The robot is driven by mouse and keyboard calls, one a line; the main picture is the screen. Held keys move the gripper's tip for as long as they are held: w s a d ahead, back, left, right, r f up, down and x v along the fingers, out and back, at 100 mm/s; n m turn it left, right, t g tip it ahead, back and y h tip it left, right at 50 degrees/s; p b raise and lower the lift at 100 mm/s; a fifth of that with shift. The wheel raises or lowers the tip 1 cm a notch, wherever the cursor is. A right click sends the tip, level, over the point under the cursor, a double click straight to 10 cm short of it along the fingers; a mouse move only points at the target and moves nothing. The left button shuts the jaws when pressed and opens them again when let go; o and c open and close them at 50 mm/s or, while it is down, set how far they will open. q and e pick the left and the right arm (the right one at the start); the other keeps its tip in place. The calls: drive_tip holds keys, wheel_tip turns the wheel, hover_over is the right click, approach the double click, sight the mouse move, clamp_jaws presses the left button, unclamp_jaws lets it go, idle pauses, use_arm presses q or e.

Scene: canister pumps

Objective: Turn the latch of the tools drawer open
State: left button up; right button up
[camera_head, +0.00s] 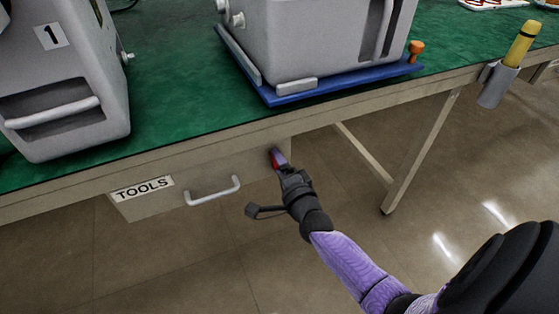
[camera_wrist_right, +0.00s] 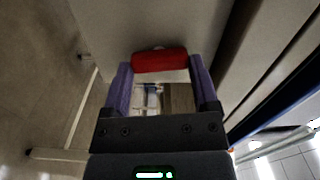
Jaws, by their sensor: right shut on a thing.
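The tools drawer (camera_head: 240,170) is under the green-topped bench, with a TOOLS label (camera_head: 142,188) and a pale bar handle (camera_head: 213,191). It looks closed. A red latch (camera_head: 274,160) is at the right end of the drawer front, mostly covered by my fingers in the head view. My right gripper (camera_head: 279,158) is shut on the latch. In the wrist view the red latch (camera_wrist_right: 160,60) lies crosswise between the two purple fingertips of the right gripper (camera_wrist_right: 162,68). My left gripper is not in view.
Grey canister 1 (camera_head: 70,80) and another grey canister (camera_head: 310,35) in a blue tray (camera_head: 340,83) stand on the bench (camera_head: 180,85). A yellow-capped tool sits in a grey holder (camera_head: 496,87) on the bench edge. A bench leg (camera_head: 420,155) stands right of my gripper.

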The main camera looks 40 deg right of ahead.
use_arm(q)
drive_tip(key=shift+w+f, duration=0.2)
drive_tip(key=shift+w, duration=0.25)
use_arm(e)
drive_tip(key=shift+m, duration=0.8)
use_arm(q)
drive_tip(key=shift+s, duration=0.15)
use_arm(e)
drive_tip(key=o, duration=1.1)
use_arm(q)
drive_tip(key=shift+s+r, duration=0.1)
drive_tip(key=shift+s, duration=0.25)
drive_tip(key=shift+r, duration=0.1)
use_arm(e)
drive_tip(key=shift+s, duration=0.1)
use_arm(q)
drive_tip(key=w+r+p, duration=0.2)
drive_tip(key=p, duration=0.1)
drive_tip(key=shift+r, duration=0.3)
use_arm(e)
drive_tip(key=v, duration=0.9)
drive_tip(key=shift+s, duration=0.4)
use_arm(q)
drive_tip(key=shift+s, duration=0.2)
